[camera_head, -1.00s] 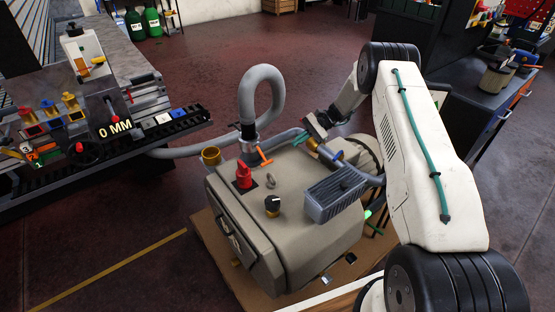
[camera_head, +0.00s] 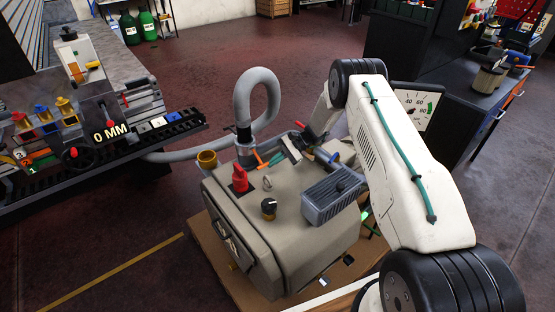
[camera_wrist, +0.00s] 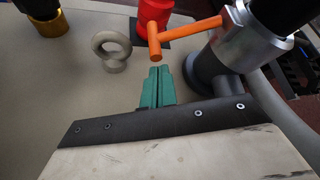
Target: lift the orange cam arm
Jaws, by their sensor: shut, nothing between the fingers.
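The orange cam arm (camera_wrist: 188,37) is a T-shaped lever beside a silver hose coupling (camera_wrist: 243,46) in the wrist view. In the head view the orange cam arm (camera_head: 262,163) shows small at the foot of the grey hose. My gripper (camera_wrist: 160,70) has teal fingers pressed together, with nothing between them. The fingertips point at the lower end of the cam arm and look a little short of it; I cannot tell whether they touch. In the head view my gripper (camera_head: 276,158) is just right of the cam arm, above the beige pump housing (camera_head: 300,225).
A red knob (camera_head: 239,180) and a metal lifting eye (camera_head: 267,183) stand on the housing near the cam arm. The grey hose (camera_head: 240,100) loops up behind. A ribbed grey block (camera_head: 325,200) is to the right, and a brass cup (camera_head: 207,159) to the left.

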